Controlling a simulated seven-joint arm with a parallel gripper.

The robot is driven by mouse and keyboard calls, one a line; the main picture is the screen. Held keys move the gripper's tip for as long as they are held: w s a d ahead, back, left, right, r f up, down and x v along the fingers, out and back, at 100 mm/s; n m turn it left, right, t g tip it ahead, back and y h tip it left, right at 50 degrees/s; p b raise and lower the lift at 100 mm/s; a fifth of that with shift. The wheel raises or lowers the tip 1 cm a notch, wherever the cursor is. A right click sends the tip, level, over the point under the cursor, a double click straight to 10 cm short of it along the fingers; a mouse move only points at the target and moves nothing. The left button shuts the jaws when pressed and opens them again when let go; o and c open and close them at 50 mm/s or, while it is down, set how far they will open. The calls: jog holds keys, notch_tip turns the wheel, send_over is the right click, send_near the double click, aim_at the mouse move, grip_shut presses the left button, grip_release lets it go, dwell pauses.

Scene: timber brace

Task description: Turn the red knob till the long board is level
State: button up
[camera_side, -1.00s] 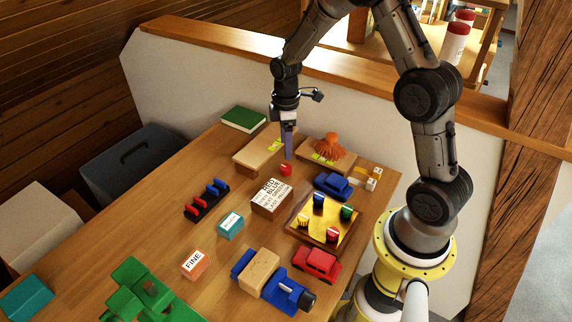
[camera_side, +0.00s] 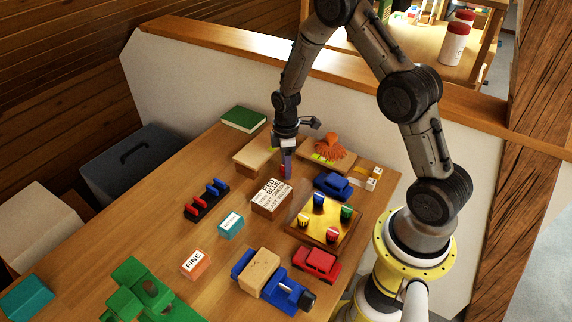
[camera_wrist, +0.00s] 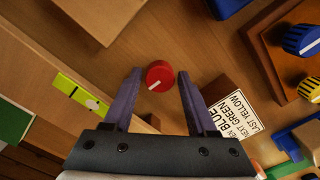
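The red knob (camera_wrist: 160,76) stands upright with a white line on its top; in the side view (camera_side: 283,170) a finger partly hides it. My gripper (camera_wrist: 160,73) is open, one finger on each side of the knob, with visible gaps. In the side view my gripper (camera_side: 287,165) is low at the knob. The long board (camera_wrist: 30,70) lies left of the knob, and also shows in the side view (camera_side: 250,160). Its yellow-green level vial (camera_wrist: 72,88) has a pale bubble toward the lower-right end, off the middle.
A sign block (camera_side: 270,197) stands close to the knob. A second board (camera_side: 343,160) carries an orange tufted object (camera_side: 331,146). A blue car (camera_side: 333,186) and a yellow tray (camera_side: 343,231) with several coloured knobs are to the right. A green book (camera_side: 243,119) lies behind.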

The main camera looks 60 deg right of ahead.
grip_shut()
jog(key=m, duration=0.5)
jog(key=shift+m, duration=0.3)
jog(key=m, duration=0.5)
jog(key=shift+m, duration=0.7)
jog(key=shift+o, duration=1.7)
grip_release()
